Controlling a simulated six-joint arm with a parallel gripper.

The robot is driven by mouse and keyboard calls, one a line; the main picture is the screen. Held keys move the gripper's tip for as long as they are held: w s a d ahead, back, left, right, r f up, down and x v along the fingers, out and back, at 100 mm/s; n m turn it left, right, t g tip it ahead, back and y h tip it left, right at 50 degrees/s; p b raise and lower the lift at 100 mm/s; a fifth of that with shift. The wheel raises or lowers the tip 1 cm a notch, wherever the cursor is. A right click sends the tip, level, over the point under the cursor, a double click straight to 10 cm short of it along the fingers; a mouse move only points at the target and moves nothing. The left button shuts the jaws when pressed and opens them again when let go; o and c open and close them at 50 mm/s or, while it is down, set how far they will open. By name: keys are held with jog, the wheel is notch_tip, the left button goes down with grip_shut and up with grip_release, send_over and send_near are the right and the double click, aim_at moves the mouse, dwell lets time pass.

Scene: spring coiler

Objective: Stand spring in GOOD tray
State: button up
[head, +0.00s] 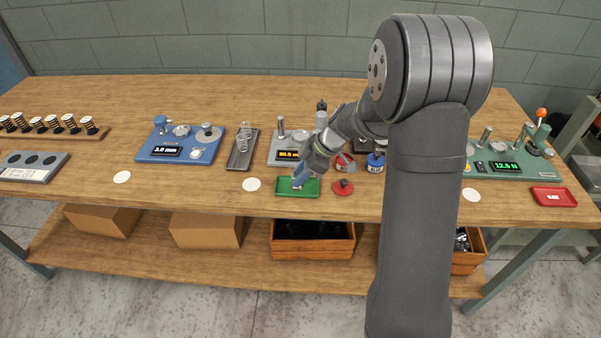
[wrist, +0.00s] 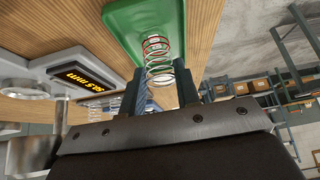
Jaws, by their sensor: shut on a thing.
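The green tray (head: 283,187) lies at the front of the bench, and its green floor also shows at the top of the wrist view (wrist: 122,18). My gripper (head: 299,181) is low over this tray. In the wrist view my gripper (wrist: 160,76) is shut on a wire spring (wrist: 157,46), whose coils stick out past the fingertips toward the tray. One coil looks red. The spring points roughly straight at the tray floor; I cannot tell whether it touches. In the head view the spring is too small and hidden by my gripper to make out.
A gauge with a yellow readout (head: 288,154) stands behind the tray, with a grey tray of springs (head: 235,163) to its left. A red round piece (head: 343,187) sits close right. A blue gauge (head: 165,152) is further left; a red tray (head: 570,197) is far right.

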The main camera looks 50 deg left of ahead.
jog(key=shift+f, duration=0.15)
jog(key=o, duration=1.1)
jog(key=shift+o, duration=0.2)
jog(key=shift+r, duration=4.55)
